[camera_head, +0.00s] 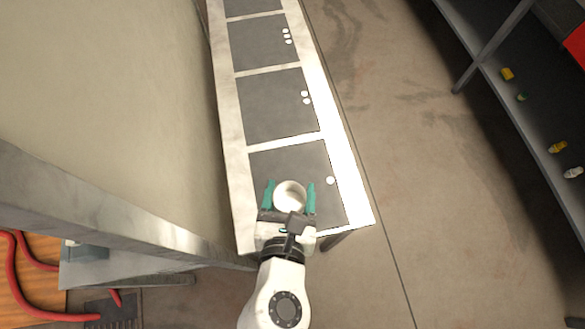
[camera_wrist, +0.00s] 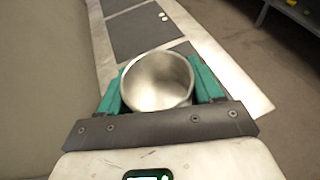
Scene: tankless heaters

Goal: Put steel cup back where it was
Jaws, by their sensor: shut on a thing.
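The steel cup (camera_head: 290,195) is a round, open-topped metal cup, seen from above in the head view. My gripper (camera_head: 290,196) is shut on it, with one green finger on each side. The wrist view shows the cup (camera_wrist: 158,82) with its empty inside facing the camera, between the green fingers of my gripper (camera_wrist: 160,88). The cup is over the nearest dark square panel (camera_head: 290,160) of the long white bench. I cannot tell whether its base touches the panel.
The white bench (camera_head: 238,190) runs away from me with several dark panels marked by white dots. A pale wall (camera_head: 120,90) stands close on the left. Open floor (camera_head: 420,170) lies to the right, then a dark shelf (camera_head: 535,130) with small yellow and white items.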

